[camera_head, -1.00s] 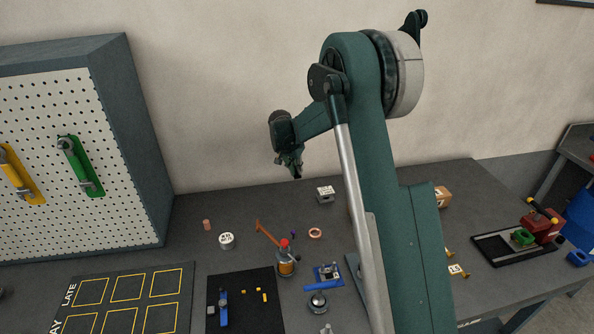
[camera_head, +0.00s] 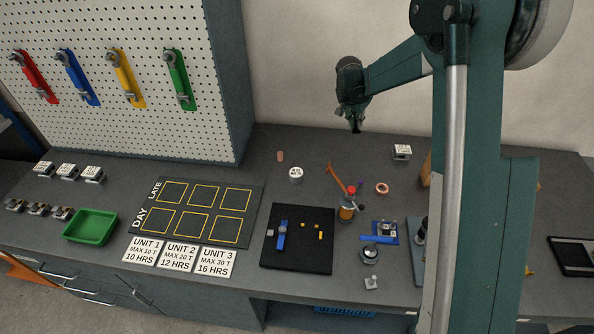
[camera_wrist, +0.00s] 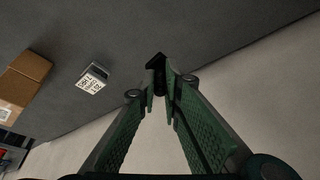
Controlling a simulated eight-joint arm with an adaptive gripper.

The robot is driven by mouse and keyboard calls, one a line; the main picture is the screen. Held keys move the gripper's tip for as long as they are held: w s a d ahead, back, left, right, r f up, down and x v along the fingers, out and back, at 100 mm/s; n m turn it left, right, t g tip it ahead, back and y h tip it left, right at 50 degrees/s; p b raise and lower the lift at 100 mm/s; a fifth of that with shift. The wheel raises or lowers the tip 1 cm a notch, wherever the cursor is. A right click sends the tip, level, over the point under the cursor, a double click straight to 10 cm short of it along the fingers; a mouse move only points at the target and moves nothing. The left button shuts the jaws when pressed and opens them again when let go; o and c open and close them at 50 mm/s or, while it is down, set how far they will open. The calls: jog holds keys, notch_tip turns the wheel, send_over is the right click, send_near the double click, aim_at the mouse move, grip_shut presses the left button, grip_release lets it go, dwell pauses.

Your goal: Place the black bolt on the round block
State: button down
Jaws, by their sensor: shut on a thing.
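My gripper (camera_head: 356,122) is raised above the back of the table. In the wrist view its green fingers (camera_wrist: 160,92) are shut on the black bolt (camera_wrist: 157,66), which sticks out past the fingertips with its wider end outward. In the head view the bolt is small and dark under the gripper (camera_head: 356,128), hard to tell from the fingers. The round block (camera_head: 296,174), short with a white marked top, stands on the table, below and left of my gripper in the head view. The wrist view does not show it.
A square block with a white label (camera_head: 402,152) stands at right. A copper cylinder (camera_head: 280,156) is near the round block. A torch with a red knob (camera_head: 347,212), a copper ring (camera_head: 382,188) and a black mat (camera_head: 285,258) lie nearer. A cardboard box (camera_wrist: 27,78) shows in the wrist view.

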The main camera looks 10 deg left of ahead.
jog(key=s+a+r+n+p, duration=0.1)
jog(key=s+a, duration=0.8)
jog(key=a, duration=0.2)
jog(key=s+a+r+n+y+p, duration=0.1)
jog(key=s+a+r+p, duration=0.1)
jog(key=s+a, duration=0.8)
jog(key=shift+s+a+r+n+p, duration=0.2)
jog(key=shift+s+a+n+p, duration=0.1)
jog(key=shift+a, duration=0.55)
jog(key=shift+f, duration=0.1)
send_near(298, 169)
jog(key=shift+w+d+f, duration=0.3)
jog(key=shift+w+d, duration=0.15)
jog(key=shift+w, duration=0.1)
jog(key=shift+f, duration=1.9)
jog(key=shift+f, duration=0.1)
